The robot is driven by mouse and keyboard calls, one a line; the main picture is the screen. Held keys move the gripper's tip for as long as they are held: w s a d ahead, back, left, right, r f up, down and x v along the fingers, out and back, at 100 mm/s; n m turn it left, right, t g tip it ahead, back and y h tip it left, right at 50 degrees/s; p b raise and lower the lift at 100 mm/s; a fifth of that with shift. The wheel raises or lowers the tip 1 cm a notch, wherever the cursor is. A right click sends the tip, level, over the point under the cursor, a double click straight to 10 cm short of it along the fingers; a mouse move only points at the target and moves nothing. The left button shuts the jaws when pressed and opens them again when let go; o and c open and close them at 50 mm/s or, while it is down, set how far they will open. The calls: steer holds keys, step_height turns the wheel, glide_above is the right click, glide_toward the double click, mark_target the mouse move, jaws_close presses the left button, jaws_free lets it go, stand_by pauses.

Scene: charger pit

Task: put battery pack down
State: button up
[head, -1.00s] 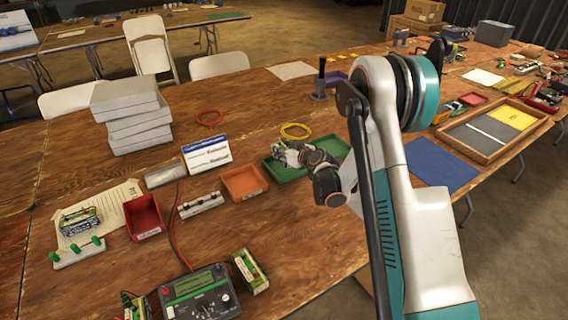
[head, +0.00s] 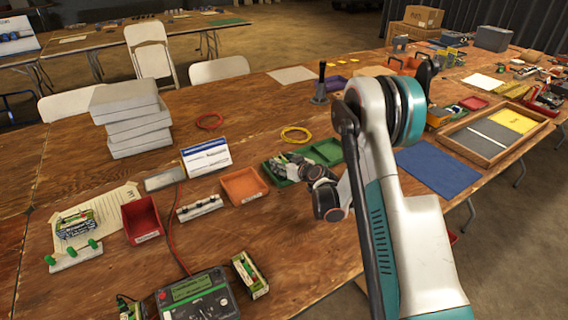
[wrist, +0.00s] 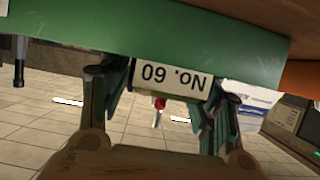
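My gripper (head: 284,167) is low at the left part of the green tray (head: 327,151), with its wrist on the near side. In the wrist view, which looks upside down, the two fingers (wrist: 163,90) stand on either side of the battery pack (wrist: 172,78), close against it. The tray's green wall (wrist: 60,32) crosses the top of that view and hides part of the pack. Whether the pack touches the tray floor cannot be seen.
An orange bin (head: 243,186) stands just left of the tray, with a red bin (head: 142,217) farther left. A white-and-blue card (head: 206,157) and a yellow cable ring (head: 296,135) are behind. Another pack (head: 250,275) and a meter (head: 197,298) lie nearer. Bare table lies before the tray.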

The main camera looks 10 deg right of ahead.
stand_by(0.3)
steer(key=shift+s+d+r, duration=0.1)
steer(key=shift+s+r, duration=0.1)
steer(key=shift+r, duration=0.05)
steer(key=p+v, duration=0.3)
steer(key=v, duration=0.6)
steer(key=shift+s+d+r, duration=0.1)
steer(key=shift+s, duration=0.2)
steer(key=shift+s+d+r+b, duration=0.15)
steer(key=shift+s+r+b, duration=0.05)
steer(key=shift+s+b, duration=0.5)
steer(key=s+a+r+m+g+h, duration=0.1)
steer(key=s+a+r+g, duration=0.3)
steer(key=s+r, duration=1.15)
steer(key=s+r+m+g+h, duration=0.1)
steer(key=s+r, duration=0.1)
steer(key=s, duration=0.8)
steer(key=s+r+m+h, duration=0.1)
steer(key=s+r+h, duration=0.1)
steer(key=s, duration=0.9)
steer(key=shift+s+d+r+m+g, duration=0.2)
steer(key=shift+d+r+m+g, duration=0.1)
steer(key=shift+d+r+g, duration=0.1)
